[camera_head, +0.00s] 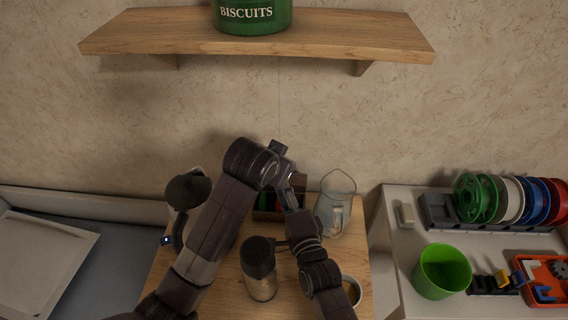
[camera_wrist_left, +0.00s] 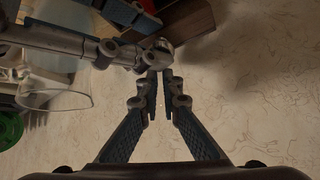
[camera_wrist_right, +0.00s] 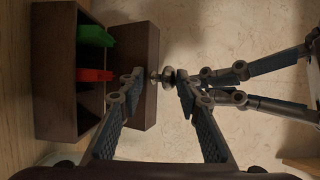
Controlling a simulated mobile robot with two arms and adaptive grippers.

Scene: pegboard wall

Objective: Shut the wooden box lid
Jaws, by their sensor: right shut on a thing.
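The dark wooden box (camera_head: 266,213) stands on the table behind the bottle, partly hidden by my arms. In the right wrist view it is open at the left, with a green item (camera_wrist_right: 95,36) and a red item (camera_wrist_right: 94,75) inside. Its lid (camera_wrist_right: 138,45) is raised beside the opening; part of the lid also shows in the left wrist view (camera_wrist_left: 190,22). My right gripper (camera_wrist_right: 160,80) is shut on the lid's metal knob (camera_wrist_right: 166,75). My left gripper (camera_wrist_left: 160,74) is just off the knob, empty, its fingers a narrow gap apart.
A bottle with a dark cap (camera_head: 259,264) stands in front of the box, a clear pitcher (camera_head: 335,207) to its right, a cup (camera_head: 351,289) nearer. A dark-lidded kettle (camera_head: 187,191) is at left. A shelf (camera_head: 340,35) hangs above.

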